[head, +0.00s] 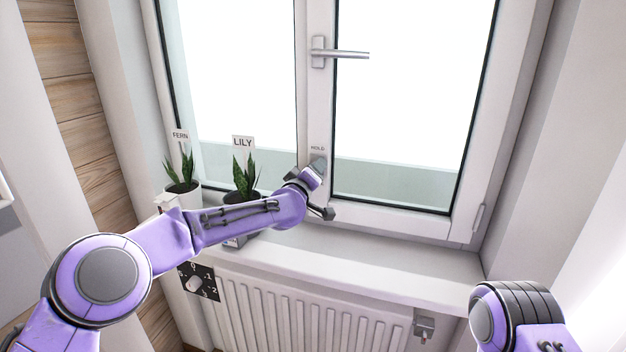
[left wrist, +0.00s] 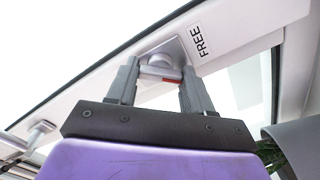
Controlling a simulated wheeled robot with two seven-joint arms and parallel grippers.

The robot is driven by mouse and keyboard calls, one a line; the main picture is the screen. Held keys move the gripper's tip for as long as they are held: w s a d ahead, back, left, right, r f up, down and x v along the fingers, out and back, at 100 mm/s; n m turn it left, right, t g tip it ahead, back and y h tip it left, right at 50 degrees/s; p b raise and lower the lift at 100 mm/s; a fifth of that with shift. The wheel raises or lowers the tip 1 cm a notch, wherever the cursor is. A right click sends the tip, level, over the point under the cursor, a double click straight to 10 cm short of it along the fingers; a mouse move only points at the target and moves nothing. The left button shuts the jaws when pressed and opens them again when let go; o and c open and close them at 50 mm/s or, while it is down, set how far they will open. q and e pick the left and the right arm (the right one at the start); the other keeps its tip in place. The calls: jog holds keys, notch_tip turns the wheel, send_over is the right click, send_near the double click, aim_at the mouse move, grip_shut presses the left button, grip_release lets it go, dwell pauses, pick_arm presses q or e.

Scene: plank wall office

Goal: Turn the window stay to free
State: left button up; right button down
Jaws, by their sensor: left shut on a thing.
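The window stay (left wrist: 160,66) is a grey fitting with a rounded pivot and a small red mark, mounted low on the middle window frame. In the left wrist view a FREE label (left wrist: 201,40) sits beside it. In the head view a HOLD label (head: 318,148) is just above it, and my left gripper hides most of the stay. My left gripper (left wrist: 160,88) has one finger on each side of the stay's lever and is shut on it. How far the lever is turned is hard to tell. My right gripper is out of the head view; only part of that arm shows.
A potted plant labelled LILY (head: 243,180) stands close beside my left forearm, with a FERN pot (head: 182,185) further left. The window handle (head: 340,54) is above. A radiator (head: 310,310) is below the sill (head: 400,275), whose right part is clear.

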pick_arm(q)
jog(key=shift+f+n+b, duration=0.1)
jog(key=shift+n+b, duration=1.75)
jog(key=shift+n, duration=2.35)
jog(key=o, duration=1)
jog(key=shift+o, duration=0.2)
